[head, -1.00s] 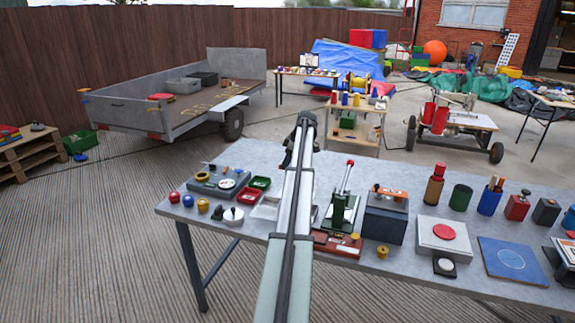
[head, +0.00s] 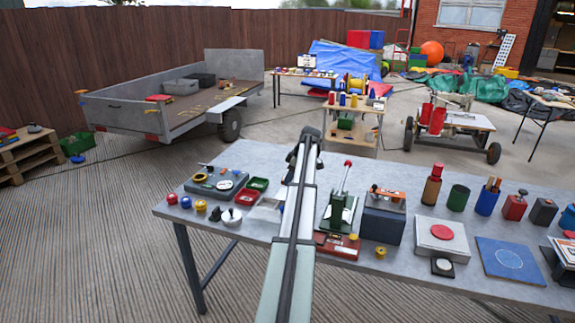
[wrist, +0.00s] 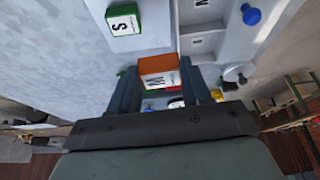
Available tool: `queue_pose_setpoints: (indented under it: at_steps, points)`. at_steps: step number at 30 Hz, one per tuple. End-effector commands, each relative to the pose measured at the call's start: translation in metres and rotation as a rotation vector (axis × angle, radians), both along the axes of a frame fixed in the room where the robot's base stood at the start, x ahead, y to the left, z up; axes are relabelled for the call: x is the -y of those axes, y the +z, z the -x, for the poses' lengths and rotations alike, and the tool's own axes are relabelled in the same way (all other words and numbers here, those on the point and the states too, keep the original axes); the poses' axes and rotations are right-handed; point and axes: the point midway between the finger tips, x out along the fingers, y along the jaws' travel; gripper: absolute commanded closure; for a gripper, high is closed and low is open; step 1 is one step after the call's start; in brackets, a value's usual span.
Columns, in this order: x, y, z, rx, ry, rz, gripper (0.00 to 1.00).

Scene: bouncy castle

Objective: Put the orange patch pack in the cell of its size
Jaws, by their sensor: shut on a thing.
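In the wrist view my gripper (wrist: 161,78) is shut on the orange patch pack (wrist: 157,64), a small block with an orange top and a white face. That face has a dark letter that reads as M or W from here. A pale tray (wrist: 183,25) with walled cells lies just beyond the pack. One of its labels (wrist: 203,3) looks like M; another label (wrist: 197,42) is too small to read. I cannot tell whether the pack touches the tray. In the head view my arm hides the pack and most of the tray (head: 266,209).
A green-edged pack (wrist: 123,21) marked S lies left of the tray in the wrist view. A blue knobbed thing (wrist: 251,15) is at the right. In the head view, a green press (head: 338,212) stands right of my arm, and red and green trays (head: 248,190) stand left.

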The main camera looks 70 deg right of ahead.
Motion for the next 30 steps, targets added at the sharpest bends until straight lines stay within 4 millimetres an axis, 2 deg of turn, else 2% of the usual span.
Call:
queue_pose_setpoints:
  at_steps: [1,3,6,9,17,30]
  points:
    - [-0.022,-0.009,0.007,0.0,-0.004,-0.002,0.82]
    - [-0.04,-0.018,0.014,0.0,-0.009,-0.002,0.82]
    - [-0.062,-0.027,0.02,0.0,-0.014,-0.001,0.82]
    - [-0.075,-0.03,0.022,0.0,-0.016,0.0,0.82]
    - [-0.071,-0.036,0.021,0.0,-0.019,-0.002,0.82]
    - [-0.071,-0.061,0.021,0.0,-0.019,-0.003,0.82]
